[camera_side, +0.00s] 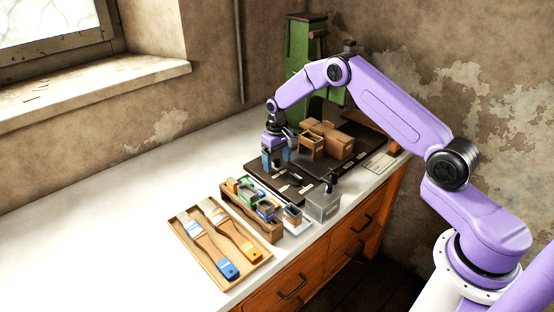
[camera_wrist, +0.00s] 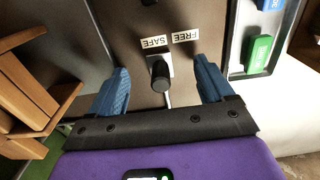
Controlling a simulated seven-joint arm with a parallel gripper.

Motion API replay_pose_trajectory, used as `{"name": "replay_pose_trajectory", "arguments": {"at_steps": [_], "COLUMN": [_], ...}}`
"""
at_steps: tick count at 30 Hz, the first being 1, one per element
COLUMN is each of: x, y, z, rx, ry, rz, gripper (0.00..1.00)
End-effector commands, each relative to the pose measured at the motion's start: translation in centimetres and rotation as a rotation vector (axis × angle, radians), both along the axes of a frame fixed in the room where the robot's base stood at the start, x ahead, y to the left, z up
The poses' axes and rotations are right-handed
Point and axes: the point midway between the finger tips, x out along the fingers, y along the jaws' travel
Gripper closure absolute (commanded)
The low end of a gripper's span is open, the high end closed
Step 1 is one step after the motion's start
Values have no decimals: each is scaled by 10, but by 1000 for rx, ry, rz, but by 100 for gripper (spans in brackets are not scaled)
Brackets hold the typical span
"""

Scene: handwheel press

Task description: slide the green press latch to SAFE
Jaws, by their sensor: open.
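The wrist view shows a black knob (camera_wrist: 161,79) on a pale slotted plate on a dark board (camera_wrist: 135,18). A SAFE label (camera_wrist: 154,42) is at the left of the plate's far end and a FREE label (camera_wrist: 185,36) at the right, both upside down. The knob appears nearer the SAFE side, but its exact position in the slot is unclear. My gripper (camera_side: 277,161) is open, with its blue fingers on either side of the knob and visible gaps to both. The green press (camera_side: 300,65) stands behind my arm in the side view, partly hidden.
A wooden crate (camera_wrist: 30,85) is close left of my fingers in the wrist view. A tray with a green block (camera_wrist: 258,53) is at the right. On the bench are a brush tray (camera_side: 190,258), a wooden rack (camera_side: 262,226) and a grey box (camera_side: 322,205). The bench's left side is clear.

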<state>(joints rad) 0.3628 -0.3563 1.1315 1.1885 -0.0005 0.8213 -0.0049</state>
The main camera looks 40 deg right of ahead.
Motion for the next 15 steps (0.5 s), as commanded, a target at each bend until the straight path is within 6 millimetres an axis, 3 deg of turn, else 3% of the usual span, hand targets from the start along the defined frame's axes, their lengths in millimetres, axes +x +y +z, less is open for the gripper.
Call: {"name": "replay_pose_trajectory", "arguments": {"at_steps": [5, 15], "x": [0, 0], "y": [1, 1], "z": [5, 45], "rx": [0, 0], "ry": [-1, -2], "rz": [1, 1], "gripper": [19, 19]}}
